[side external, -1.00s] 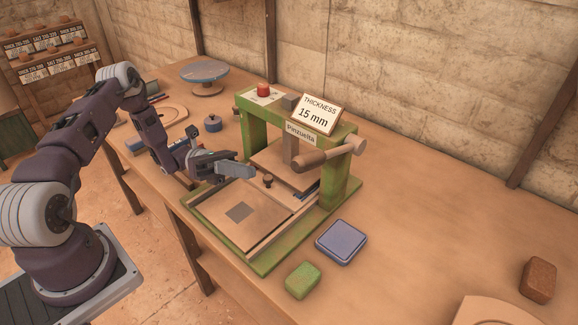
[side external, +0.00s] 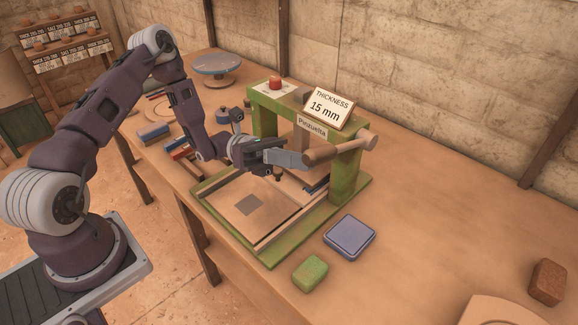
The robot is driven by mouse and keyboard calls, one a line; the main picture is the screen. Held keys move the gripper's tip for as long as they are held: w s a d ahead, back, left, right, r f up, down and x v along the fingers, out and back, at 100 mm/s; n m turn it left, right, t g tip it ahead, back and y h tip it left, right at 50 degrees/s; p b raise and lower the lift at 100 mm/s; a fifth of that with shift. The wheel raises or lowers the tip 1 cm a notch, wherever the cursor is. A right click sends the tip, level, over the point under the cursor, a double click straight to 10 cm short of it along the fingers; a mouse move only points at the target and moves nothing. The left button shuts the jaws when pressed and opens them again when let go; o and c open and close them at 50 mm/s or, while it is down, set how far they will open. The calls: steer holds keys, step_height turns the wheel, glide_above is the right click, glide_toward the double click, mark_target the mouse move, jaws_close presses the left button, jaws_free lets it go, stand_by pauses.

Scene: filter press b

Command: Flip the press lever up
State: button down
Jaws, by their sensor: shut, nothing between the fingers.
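The green press (side external: 347,180) stands on the bench with a wooden base board in front. Its wooden lever (side external: 338,149) sticks out at the upper right, with its thick free end toward the left and front. My gripper (side external: 301,160) is shut and empty. Its fingertips are right by the lever's free end, at about the same height in the picture. I cannot tell whether they touch it. My gripper and wrist hide part of the press plate behind them.
A "THICKNESS 15 mm" sign (side external: 326,107) and a red button (side external: 275,83) sit on top of the press. A blue block (side external: 349,237) and a green sponge (side external: 310,273) lie in front. The bench's right side is mostly clear.

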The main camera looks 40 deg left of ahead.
steer(key=shift+r, duration=0.1)
stand_by(0.3)
steer(key=w+r+n+t+y, duration=0.3)
steer(key=w+r+n, duration=1.1)
steer(key=n, duration=0.1)
steer(key=shift+w+r+n+y, duration=0.2)
steer(key=shift+r+n+y, duration=0.15)
steer(key=shift+n+y, duration=0.05)
steer(key=shift+w, duration=0.1)
stand_by(0.4)
steer(key=s+a, duration=0.7)
steer(key=a, duration=0.4)
steer(key=shift+a, duration=0.2)
